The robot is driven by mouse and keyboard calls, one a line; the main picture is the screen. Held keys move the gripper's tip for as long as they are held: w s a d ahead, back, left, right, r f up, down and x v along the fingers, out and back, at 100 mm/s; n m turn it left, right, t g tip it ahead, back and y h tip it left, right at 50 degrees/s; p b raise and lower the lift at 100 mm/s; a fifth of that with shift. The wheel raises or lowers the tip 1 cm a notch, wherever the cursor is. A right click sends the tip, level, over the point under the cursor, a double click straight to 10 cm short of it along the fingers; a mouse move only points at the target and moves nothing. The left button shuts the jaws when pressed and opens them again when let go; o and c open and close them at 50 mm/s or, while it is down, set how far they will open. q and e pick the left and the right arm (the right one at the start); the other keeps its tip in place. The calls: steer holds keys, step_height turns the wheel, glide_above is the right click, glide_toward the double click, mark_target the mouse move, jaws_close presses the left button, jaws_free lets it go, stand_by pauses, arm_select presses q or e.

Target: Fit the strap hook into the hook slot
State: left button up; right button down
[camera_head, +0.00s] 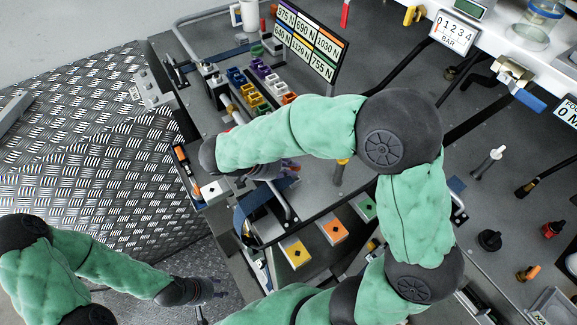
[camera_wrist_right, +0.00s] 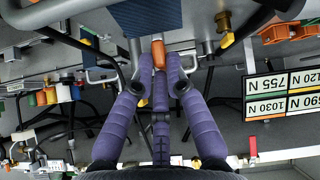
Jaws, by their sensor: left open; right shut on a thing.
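My right gripper (camera_head: 289,168) is partly hidden under its own arm in the head view, with only purple fingertips showing. In the right wrist view its purple fingers (camera_wrist_right: 161,82) are shut on an orange-brown piece (camera_wrist_right: 158,53). I cannot tell whether this piece belongs to the strap hook. A blue woven strap-like band (camera_wrist_right: 146,17) is just beyond it, and a blue band (camera_head: 254,203) shows below the right hand in the head view. I cannot make out the hook slot. My left gripper (camera_head: 217,289) is open and empty over the floor at lower left.
A force sign (camera_head: 309,45) stands behind a row of coloured blocks (camera_head: 262,92). Metal tubes and rails surround the right hand. Yellow (camera_head: 295,252), orange (camera_head: 332,229) and green (camera_head: 363,207) plates lie below it. Patterned metal floor (camera_head: 90,150) is clear at left.

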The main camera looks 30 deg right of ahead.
steer(key=shift+b, duration=0.5)
stand_by(0.8)
steer(key=shift+f+b, duration=1.65)
steer(key=shift+b, duration=0.35)
steer(key=c, duration=1.2)
jaws_free()
steer(key=v, duration=1.2)
steer(key=o, duration=1.2)
